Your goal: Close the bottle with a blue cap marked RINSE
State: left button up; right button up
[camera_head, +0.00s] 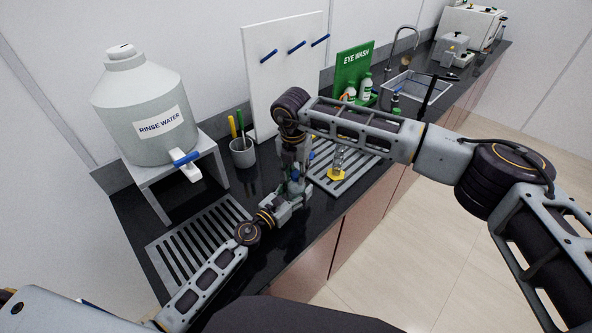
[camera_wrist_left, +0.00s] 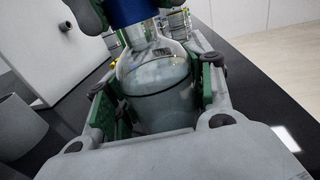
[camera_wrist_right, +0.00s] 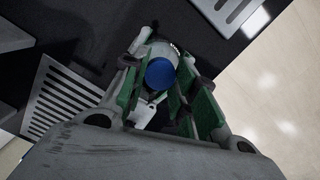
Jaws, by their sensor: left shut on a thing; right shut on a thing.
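The bottle (camera_wrist_left: 160,90) is a clear, rounded vessel standing on the dark counter, held between the green-padded fingers of my left gripper (camera_wrist_left: 155,95). Its blue cap (camera_wrist_right: 160,73) shows from above in the right wrist view, and its lower edge shows at the top of the left wrist view (camera_wrist_left: 132,12). My right gripper (camera_wrist_right: 162,88) points down over the bottle and is shut on the blue cap at the bottle's neck. In the head view both grippers meet at the bottle (camera_head: 294,182), which they mostly hide. The RINSE marking is not readable, and I cannot tell how tightly the cap sits.
A large RINSE WATER carboy (camera_head: 140,105) stands on a grey stand at the left, above a slotted drain (camera_head: 199,243). A grey pen cup (camera_head: 243,153), a white peg board (camera_head: 285,75) and a rack tray (camera_head: 347,178) with glassware are close by. The counter's front edge is near.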

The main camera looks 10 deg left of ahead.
jog(key=shift+a+m+h, duration=0.1)
jog(key=shift+m+h, duration=0.2)
jog(key=shift+m, duration=2.2)
jog(key=m, duration=0.5)
jog(key=shift+w+g, duration=0.1)
jog(key=shift+g, duration=0.2)
jog(key=m, duration=0.5)
jog(key=shift+m+g, duration=0.3)
jog(key=shift+m, duration=0.1)
jog(key=shift+o, duration=0.5)
jog(key=shift+a+r+m, duration=0.1)
jog(key=shift+a+m, duration=0.25)
jog(key=shift+m, duration=0.35)
jog(key=shift+a+m, duration=0.3)
jog(key=shift+m, duration=0.4)
jog(key=shift+d+m, duration=0.1)
jog(key=shift+m, duration=0.4)
jog(key=shift+d+f+m+g, duration=0.2)
jog(key=shift+d+m+g, duration=0.1)
jog(key=shift+d+m, duration=0.2)
jog(key=shift+c, duration=0.3)
jog(key=o, duration=0.6)
